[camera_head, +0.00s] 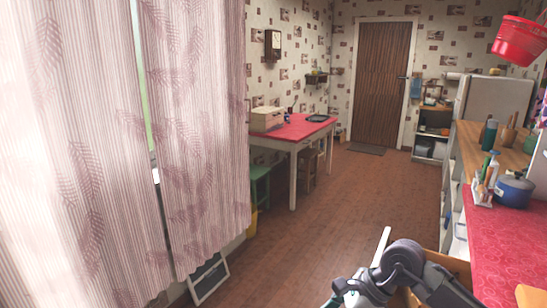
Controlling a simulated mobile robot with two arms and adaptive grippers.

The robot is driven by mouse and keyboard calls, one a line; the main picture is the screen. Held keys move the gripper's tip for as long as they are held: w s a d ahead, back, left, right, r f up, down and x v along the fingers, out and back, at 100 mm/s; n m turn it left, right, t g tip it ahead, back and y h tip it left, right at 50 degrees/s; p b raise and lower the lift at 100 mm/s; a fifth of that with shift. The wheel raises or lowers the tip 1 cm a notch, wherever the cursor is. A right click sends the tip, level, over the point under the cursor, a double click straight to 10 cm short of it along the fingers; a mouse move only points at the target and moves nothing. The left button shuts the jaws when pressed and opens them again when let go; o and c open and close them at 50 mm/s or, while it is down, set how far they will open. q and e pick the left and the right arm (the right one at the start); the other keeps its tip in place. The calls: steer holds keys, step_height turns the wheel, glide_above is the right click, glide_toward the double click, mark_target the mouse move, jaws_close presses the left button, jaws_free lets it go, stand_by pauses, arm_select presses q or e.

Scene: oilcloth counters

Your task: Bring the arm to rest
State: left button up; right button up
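One of my arms comes in from the lower right, so I take it as my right arm. Its dark joint is bent, and the lighter grey end with my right gripper (352,292) points down to the left at the bottom edge. The fingertips are cut off or too small to read, so I cannot tell whether it is open or shut. I see no object held in it. My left arm and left gripper are not in view.
A red-topped counter (508,248) with a blue pot (513,191) and bottles lies at right. A wooden drawer-like part (455,268) is close behind the arm. Curtains (200,130) hang at left. A red table (292,130) stands further back. The brown floor (300,245) between is clear.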

steer(key=s+a+r+m+y, duration=0.2)
steer(key=s+a+r+y, duration=0.15)
steer(key=a+y, duration=0.45)
steer(key=a+r+m+t+y, duration=0.45)
steer(key=r+m+t, duration=0.25)
steer(key=r+m, duration=0.3)
steer(key=w+d+m+t+h, duration=0.2)
steer(key=d+m+t+h, duration=0.35)
steer(key=m, duration=0.45)
steer(key=w+d+m+t+h, duration=0.3)
steer(key=d+m+t+h, duration=0.15)
steer(key=m+t, duration=0.35)
steer(key=s+d+f+m+g+h, duration=0.4)
steer(key=d+f+m+g+h, duration=0.2)
steer(key=d+f+m+h, duration=0.6)
steer(key=s+f+m+g+y, duration=0.2)
steer(key=s+f+m+g, duration=0.2)
steer(key=s+f+g, duration=0.5)
steer(key=s+f+m+g+y, duration=0.1)
steer(key=s+f+m+g, duration=0.2)
steer(key=s+f+m, duration=0.7)
steer(key=s+f+n, duration=0.3)
steer(key=f, duration=1)
steer(key=s+f+n, duration=0.2)
steer(key=f, duration=1.1)
steer(key=s+d+f+g, duration=0.2)
steer(key=s+f, duration=1.2)
steer(key=s, duration=0.2)
steer(key=shift+d+n, duration=0.2)
steer(key=shift+n, duration=0.1)
